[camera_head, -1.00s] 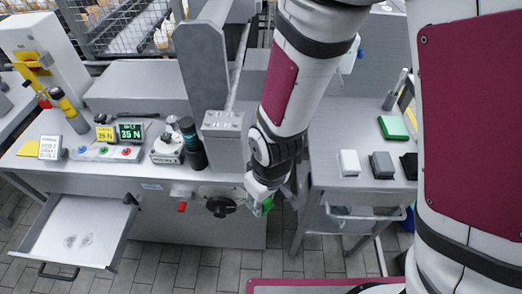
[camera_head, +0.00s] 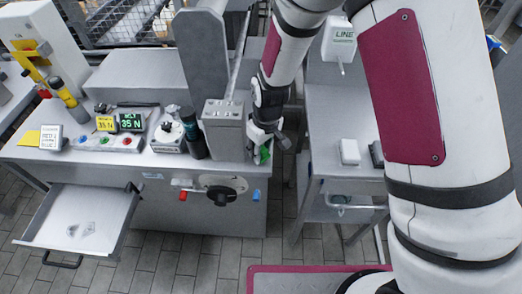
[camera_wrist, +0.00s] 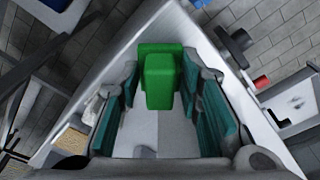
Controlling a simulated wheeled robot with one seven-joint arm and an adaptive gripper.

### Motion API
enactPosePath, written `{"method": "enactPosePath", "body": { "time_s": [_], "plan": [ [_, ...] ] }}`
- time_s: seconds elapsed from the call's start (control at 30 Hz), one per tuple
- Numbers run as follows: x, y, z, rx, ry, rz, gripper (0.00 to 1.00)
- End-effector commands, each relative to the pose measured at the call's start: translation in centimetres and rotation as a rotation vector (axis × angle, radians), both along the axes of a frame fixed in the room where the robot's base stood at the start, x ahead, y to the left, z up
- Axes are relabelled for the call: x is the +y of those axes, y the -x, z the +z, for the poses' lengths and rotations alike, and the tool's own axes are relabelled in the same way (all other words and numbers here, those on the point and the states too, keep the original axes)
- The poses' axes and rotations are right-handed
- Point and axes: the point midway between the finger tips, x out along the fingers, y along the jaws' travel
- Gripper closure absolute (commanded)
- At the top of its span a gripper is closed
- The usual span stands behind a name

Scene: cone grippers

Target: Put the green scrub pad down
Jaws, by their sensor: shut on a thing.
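The green scrub pad (camera_head: 264,156) shows as a small patch at the tip of my gripper (camera_head: 266,141) in the head view. In the wrist view the pad (camera_wrist: 159,76) is a green block at the far end between my two teal-lined fingers, and my gripper (camera_wrist: 160,95) is shut on it. In the head view my gripper is at the right end of the left workbench (camera_head: 110,168), just right of a grey metal block (camera_head: 223,126). The wrist view shows a pale surface below the pad. I cannot tell whether the pad touches it.
The left bench carries a black cylinder (camera_head: 193,138), a round dial unit (camera_head: 169,136) and a button box (camera_head: 105,143). An open drawer (camera_head: 75,218) juts out at front left. A second table to the right holds a white block (camera_head: 349,152); my arm hides part of it.

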Motion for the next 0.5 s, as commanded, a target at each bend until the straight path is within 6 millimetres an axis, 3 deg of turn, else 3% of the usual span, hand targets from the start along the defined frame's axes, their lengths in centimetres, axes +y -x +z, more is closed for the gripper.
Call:
{"method": "enactPosePath", "body": {
  "time_s": [0.47,0.5],
  "plan": [
    [-0.01,-0.04,-1.2,-0.001,0.0,-0.001,1.0],
    [-0.02,-0.04,-1.25,-0.001,0.0,-0.001,0.65]
  ]
}}
